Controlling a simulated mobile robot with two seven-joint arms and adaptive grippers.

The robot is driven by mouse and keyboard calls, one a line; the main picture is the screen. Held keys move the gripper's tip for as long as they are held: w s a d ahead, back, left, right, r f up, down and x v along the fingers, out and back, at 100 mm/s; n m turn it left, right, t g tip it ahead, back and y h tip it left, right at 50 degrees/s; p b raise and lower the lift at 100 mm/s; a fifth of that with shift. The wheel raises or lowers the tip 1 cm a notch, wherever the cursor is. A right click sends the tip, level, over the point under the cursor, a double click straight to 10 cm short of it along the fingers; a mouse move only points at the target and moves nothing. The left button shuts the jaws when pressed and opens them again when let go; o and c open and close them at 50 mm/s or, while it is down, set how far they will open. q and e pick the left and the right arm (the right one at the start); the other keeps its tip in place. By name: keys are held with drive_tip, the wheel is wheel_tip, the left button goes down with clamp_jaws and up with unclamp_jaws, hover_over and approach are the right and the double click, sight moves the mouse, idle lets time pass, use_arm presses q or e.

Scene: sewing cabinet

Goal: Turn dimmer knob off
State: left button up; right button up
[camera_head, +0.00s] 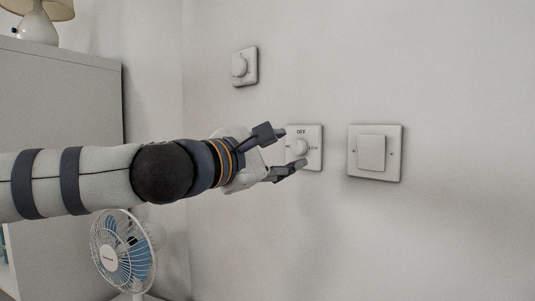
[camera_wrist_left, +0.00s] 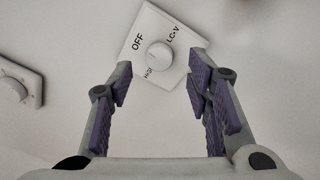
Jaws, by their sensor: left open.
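The dimmer knob (camera_head: 299,147) is a round white dial on a square white wall plate (camera_head: 314,134) marked OFF at the top and LOW at the right. In the left wrist view the knob (camera_wrist_left: 159,55) sits ahead, between the finger lines, with OFF, LOW and HIGH lettering around it. My left gripper (camera_head: 290,150) is open, its two fingers spread above and below the knob's height. The fingers partly cover the plate's left side. I cannot tell whether they touch the knob. My right gripper is not in view.
A second dial plate (camera_head: 245,67) is higher on the wall to the left. A wide rocker switch (camera_head: 375,154) is to the right. A fan (camera_head: 123,250) stands below my arm, and a grey cabinet (camera_head: 70,95) with a lamp (camera_head: 38,25) is at left.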

use_arm(q)
drive_tip(key=v, duration=0.9)
drive_tip(key=shift+s, duration=0.1)
